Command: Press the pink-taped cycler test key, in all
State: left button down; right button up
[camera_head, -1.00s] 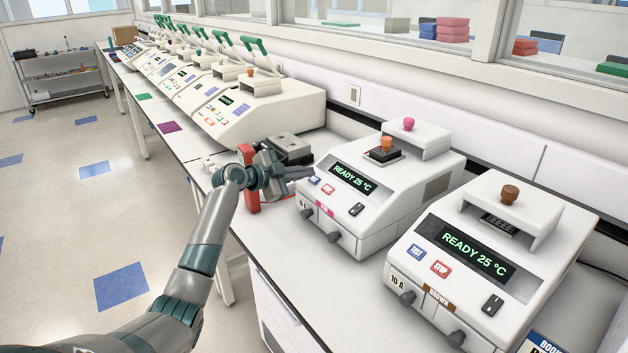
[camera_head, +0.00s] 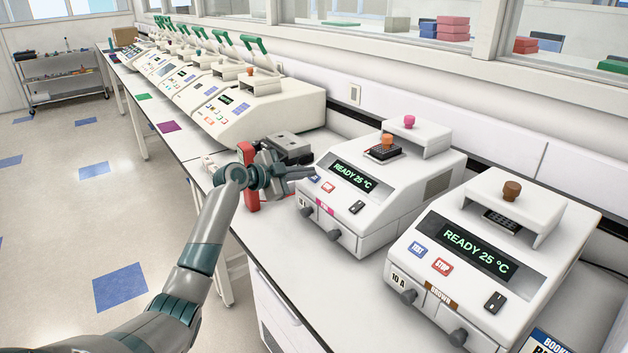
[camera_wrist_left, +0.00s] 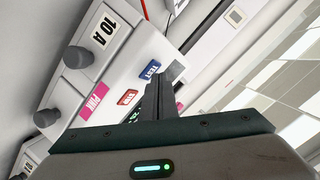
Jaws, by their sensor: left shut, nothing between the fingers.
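The pink-taped cycler (camera_head: 425,178) is a white machine with a pink knob on top and a pink label (camera_head: 325,208) on its front. Its display (camera_head: 352,177) reads READY 25 °C. Its blue test key (camera_head: 315,182) is partly hidden by my left gripper (camera_head: 313,173) in the head view. In the left wrist view, the test key (camera_wrist_left: 149,71) is just left of the shut, empty fingers (camera_wrist_left: 172,82). The fingertips are close to the key; I cannot tell if they touch it. My right gripper is not in view.
A red stop key (camera_head: 328,188) is right beside the test key. The brown-taped cycler (camera_head: 535,265) stands to the right and shows READY 25 °C. A red upright object (camera_head: 250,190) and a dark grey device (camera_head: 290,148) are by my left wrist. Several cyclers line the bench beyond.

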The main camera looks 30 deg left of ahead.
pick_arm(q)
jog(key=shift+f, duration=0.1)
dwell(0.7)
jog(key=shift+w+d+f+b, duration=0.1)
jog(key=shift+f+b, duration=0.1)
jog(key=shift+b, duration=0.35)
dwell(0.5)
jog(key=shift+r, duration=0.15)
jog(key=shift+s+r, duration=0.3)
jog(key=shift+r, duration=0.25)
jog(key=shift+r, duration=0.1)
jog(key=r, duration=0.1)
jog(key=s+r+p, duration=0.1)
jog(key=s+a+r+p, duration=0.1)
jog(key=r, duration=0.1)
jog(key=shift+s+a+r, duration=0.1)
dwell(0.4)
